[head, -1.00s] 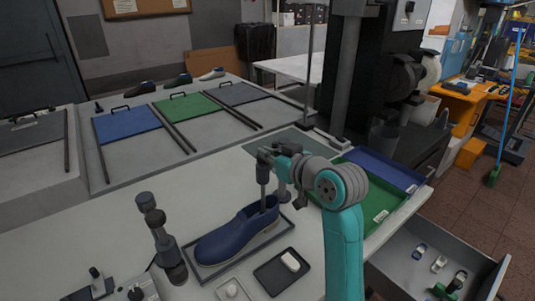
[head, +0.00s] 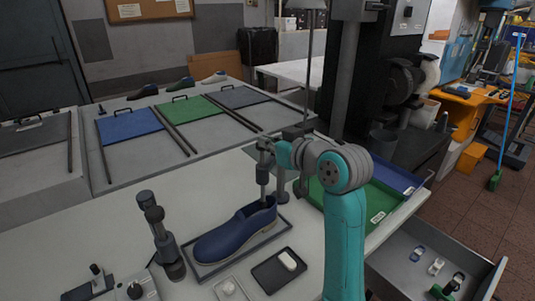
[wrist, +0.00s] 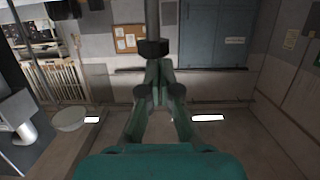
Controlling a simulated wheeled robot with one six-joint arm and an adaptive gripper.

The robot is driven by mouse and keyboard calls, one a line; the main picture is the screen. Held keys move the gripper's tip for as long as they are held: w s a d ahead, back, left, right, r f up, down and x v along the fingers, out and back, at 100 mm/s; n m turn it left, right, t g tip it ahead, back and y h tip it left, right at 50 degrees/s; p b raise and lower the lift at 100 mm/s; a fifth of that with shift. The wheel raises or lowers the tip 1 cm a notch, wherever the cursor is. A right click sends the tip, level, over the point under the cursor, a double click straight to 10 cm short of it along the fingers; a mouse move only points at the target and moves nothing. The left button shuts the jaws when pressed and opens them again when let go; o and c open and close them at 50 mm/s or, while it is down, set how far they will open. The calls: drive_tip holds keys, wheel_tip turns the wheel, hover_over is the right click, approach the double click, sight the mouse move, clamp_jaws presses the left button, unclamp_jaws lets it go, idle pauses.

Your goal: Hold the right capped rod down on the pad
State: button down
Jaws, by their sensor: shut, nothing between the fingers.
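The wrist view seems upside down; there the closed fingertips (wrist: 152,68) meet, or nearly meet, the dark cap (wrist: 153,48) of a rod (wrist: 152,18). In the head view this right rod (head: 263,186) appears upright below my fingers, its lower end hidden by the shoe's opening. I cannot tell whether the fingertips press on the cap. A left upright with dark knobs (head: 154,215) stands left of the shoe. The pad cannot be made out for certain.
The shoe rests on a dark-rimmed tray (head: 286,231). A small black tray (head: 263,281) holds a white block (head: 287,261). A grey post (head: 281,184) stands close behind the rod. A green tray (head: 335,211) lies to the right, above an open drawer (head: 401,268).

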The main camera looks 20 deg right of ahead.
drive_tip(key=v, duration=0.8)
drive_tip(key=shift+s+r, duration=0.2)
drive_tip(key=shift+s, duration=0.05)
drive_tip(key=shift+d, duration=0.15)
drive_tip(key=s+a+f+m+h, duration=0.1)
drive_tip(key=s+f+m+h, duration=0.15)
drive_tip(key=f, duration=1.35)
drive_tip(key=s+f+m, duration=0.1)
drive_tip(key=s+f, duration=0.3)
drive_tip(key=s+f+h, duration=0.1)
drive_tip(key=s+f, duration=0.3)
drive_tip(key=f, duration=0.1)
drive_tip(key=s+f+m, duration=0.1)
drive_tip(key=s+f, duration=0.3)
drive_tip(key=shift+s+a+f+m+t+h, duration=0.25)
drive_tip(key=shift+s+a+m+t, duration=0.05)
drive_tip(key=shift+m, duration=0.05)
drive_tip(key=s+f, duration=0.1)
drive_tip(key=s, duration=1.3)
drive_tip(key=s+a+f+n, duration=0.1)
drive_tip(key=s+f, duration=0.1)
drive_tip(key=s, duration=1.3)
drive_tip(key=shift+s+a+f+n+h, duration=0.2)
drive_tip(key=shift+s+f+n+h, duration=0.1)
drive_tip(key=shift+h, duration=0.1)
